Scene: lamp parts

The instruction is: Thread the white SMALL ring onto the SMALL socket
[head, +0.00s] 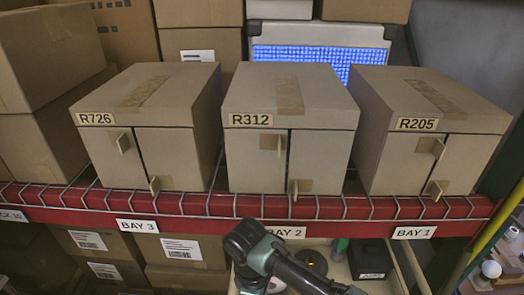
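Part of my arm shows at the bottom centre of the head view. My gripper is not visible; the arm runs out of the bottom edge. A small pale curved shape (276,285) shows beside the arm at the bottom edge, mostly hidden; I cannot tell whether it is the white small ring. A dark round part with a lighter centre (313,261) lies in the tray right of the arm; I cannot tell whether it is a socket. I cannot make out the small socket.
Three cardboard boxes, R726 (150,105), R312 (289,105) and R205 (425,105), stand on a red-edged wire shelf (180,207). Below, a pale tray (398,281) holds a black box (370,257). A white round object (491,269) is at far right.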

